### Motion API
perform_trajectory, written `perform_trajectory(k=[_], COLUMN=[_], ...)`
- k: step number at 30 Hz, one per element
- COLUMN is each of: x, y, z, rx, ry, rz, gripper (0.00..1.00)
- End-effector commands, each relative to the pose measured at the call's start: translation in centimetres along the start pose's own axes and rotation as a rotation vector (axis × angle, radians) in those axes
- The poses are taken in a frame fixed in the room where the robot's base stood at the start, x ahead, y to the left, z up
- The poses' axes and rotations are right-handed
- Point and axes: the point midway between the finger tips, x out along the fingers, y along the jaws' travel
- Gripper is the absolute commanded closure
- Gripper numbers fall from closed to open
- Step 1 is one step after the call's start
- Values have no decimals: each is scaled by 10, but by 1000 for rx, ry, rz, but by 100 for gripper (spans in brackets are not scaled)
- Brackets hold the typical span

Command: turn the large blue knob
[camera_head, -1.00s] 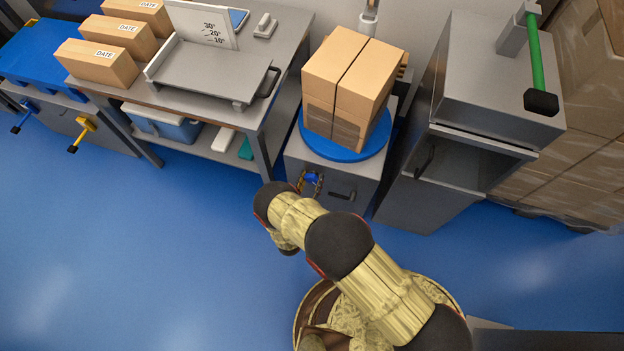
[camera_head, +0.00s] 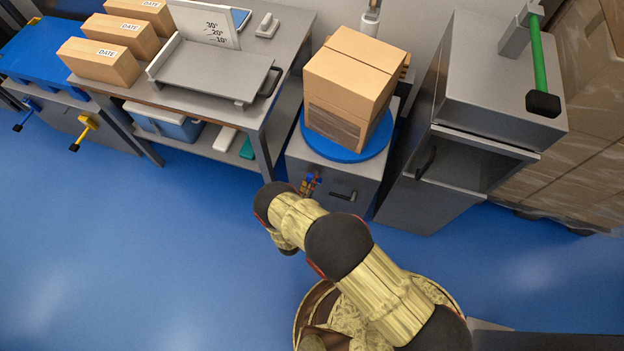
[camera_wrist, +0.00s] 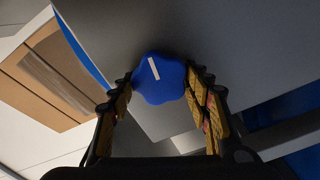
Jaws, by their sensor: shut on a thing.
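The large blue knob (camera_wrist: 158,78) has a lobed rim and a pale line across its face, slanted in the wrist view. It sits on the front of a grey cabinet (camera_head: 300,165). My gripper (camera_wrist: 160,88) is shut on the knob, with a finger at its left and right sides. In the head view my gripper (camera_head: 311,184) is small at the cabinet front, partly hidden by my arm. A blue round turntable (camera_head: 345,153) on the cabinet carries a cardboard box (camera_head: 350,80).
A black handle (camera_head: 343,195) is right of the knob. A grey bench (camera_head: 215,75) with a tilting tray stands left. A tall grey cabinet (camera_head: 495,95) with a green lever (camera_head: 537,60) stands right. The blue floor in front is clear.

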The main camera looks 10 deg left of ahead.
Motion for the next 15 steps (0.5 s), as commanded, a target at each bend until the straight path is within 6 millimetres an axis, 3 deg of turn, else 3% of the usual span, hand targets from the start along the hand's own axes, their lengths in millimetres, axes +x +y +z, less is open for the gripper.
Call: perform_trajectory(k=[15], x=[0], y=[-1], z=[0], rx=[-47], ry=[1], rz=[-2], gripper=[77])
